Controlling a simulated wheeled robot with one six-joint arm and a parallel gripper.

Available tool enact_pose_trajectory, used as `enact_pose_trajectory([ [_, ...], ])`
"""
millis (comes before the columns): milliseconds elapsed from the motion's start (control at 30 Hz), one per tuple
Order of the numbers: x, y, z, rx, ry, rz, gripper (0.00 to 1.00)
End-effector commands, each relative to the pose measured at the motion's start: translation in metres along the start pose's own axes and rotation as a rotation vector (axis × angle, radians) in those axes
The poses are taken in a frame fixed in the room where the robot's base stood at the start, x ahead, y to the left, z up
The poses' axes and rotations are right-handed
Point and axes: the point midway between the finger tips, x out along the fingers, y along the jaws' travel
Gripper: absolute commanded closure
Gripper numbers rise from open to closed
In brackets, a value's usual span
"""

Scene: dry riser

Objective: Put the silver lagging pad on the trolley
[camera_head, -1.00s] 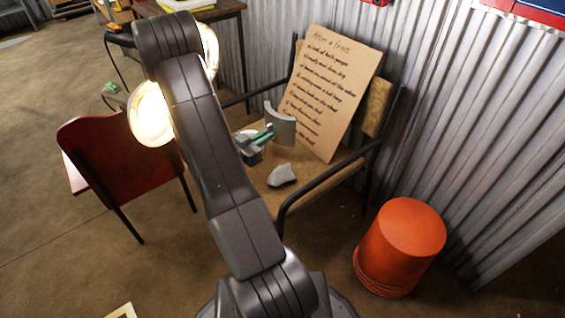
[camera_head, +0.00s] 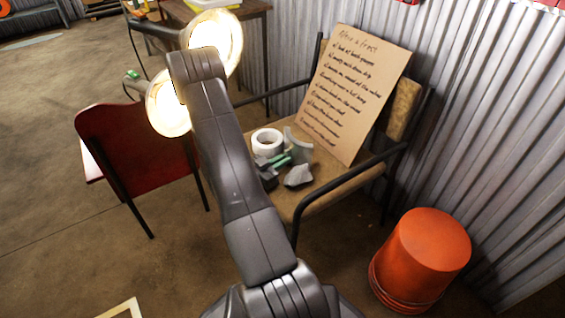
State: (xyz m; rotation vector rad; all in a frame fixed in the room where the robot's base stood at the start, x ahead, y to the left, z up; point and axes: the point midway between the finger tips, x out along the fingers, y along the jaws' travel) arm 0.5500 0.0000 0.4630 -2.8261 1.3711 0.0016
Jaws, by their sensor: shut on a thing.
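The silver lagging pad appears to be the curved grey piece (camera_head: 299,148) above or on the seat of the armchair in the camera_head view. My gripper (camera_head: 280,161), with green fingers, is shut on it at its lower left side. The fingertips are small and partly hidden by the pad. I cannot tell whether the pad touches the seat. I cannot make out a trolley in this view.
The armchair (camera_head: 315,201) also holds a white tape roll (camera_head: 267,141), a grey lump (camera_head: 299,176) and a leaning cardboard sign (camera_head: 352,95). An orange bucket (camera_head: 424,255) stands right. A red chair (camera_head: 135,145) stands left. Open floor lies at far left.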

Motion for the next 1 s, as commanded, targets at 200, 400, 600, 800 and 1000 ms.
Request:
enact_pose_trajectory([
  [200,0.000,0.000,0.003,0.000,0.000,0.000,1.00],
  [400,0.000,0.000,0.003,0.000,0.000,0.000,0.83],
  [600,0.000,0.000,0.001,0.000,0.000,0.000,0.83],
  [800,-0.017,-0.001,-0.001,-0.001,0.000,-0.004,0.83],
  [1000,-0.059,-0.001,-0.001,0.000,0.000,-0.006,0.83],
])
